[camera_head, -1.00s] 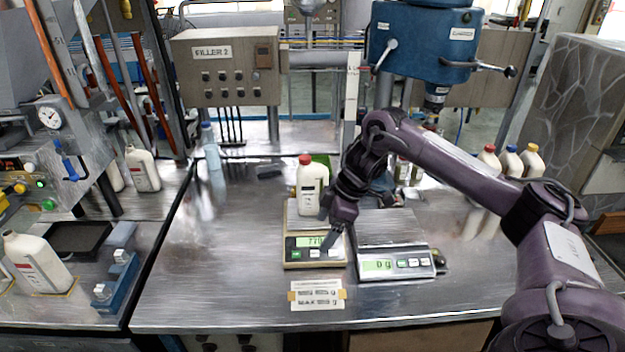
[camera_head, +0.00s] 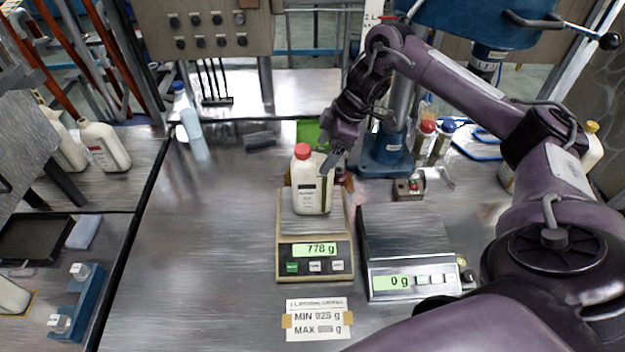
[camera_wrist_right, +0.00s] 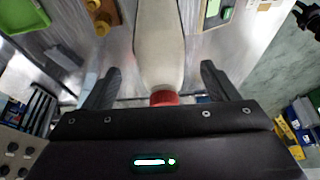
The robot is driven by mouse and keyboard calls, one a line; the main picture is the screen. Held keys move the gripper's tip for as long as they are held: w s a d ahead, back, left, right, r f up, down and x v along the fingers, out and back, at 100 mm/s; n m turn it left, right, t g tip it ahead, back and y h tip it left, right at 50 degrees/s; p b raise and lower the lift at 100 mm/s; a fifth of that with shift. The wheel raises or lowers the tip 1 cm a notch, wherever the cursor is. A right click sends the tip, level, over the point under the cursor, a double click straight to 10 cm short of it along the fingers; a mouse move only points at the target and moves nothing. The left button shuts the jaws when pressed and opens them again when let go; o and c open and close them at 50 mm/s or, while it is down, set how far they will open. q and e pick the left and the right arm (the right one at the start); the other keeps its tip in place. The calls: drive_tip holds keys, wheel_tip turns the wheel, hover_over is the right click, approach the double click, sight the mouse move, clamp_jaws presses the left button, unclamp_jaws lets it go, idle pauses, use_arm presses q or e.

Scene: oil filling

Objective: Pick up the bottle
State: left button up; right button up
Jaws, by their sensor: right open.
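A white bottle with a red cap (camera_head: 311,190) stands upright on the left scale (camera_head: 344,236), whose display reads 778 g. My right gripper (camera_head: 333,163) comes down from behind and to the right, at the height of the bottle's upper part. In the right wrist view the bottle (camera_wrist_right: 160,45) lies between the two spread fingers of the open right gripper (camera_wrist_right: 160,80), with a gap on each side. The red cap is close to the palm. The far finger is partly hidden in the head view. My left gripper is not in view.
A second scale (camera_head: 405,240) reading 0 g stands empty to the right. A label (camera_head: 318,318) lies in front of the left scale. The blue stand (camera_head: 387,155) and capped bottles (camera_head: 425,138) are behind on the right.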

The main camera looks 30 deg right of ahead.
sight(319, 158)
drive_tip(key=shift+a+f, duration=0.3)
drive_tip(key=shift+f, duration=0.35)
drive_tip(key=shift+a+f, duration=0.25)
drive_tip(key=x, duration=0.1)
drive_tip(key=p+x, duration=0.2)
drive_tip(key=x, duration=0.1)
drive_tip(key=shift+w, duration=0.3)
drive_tip(key=shift+f, duration=0.2)
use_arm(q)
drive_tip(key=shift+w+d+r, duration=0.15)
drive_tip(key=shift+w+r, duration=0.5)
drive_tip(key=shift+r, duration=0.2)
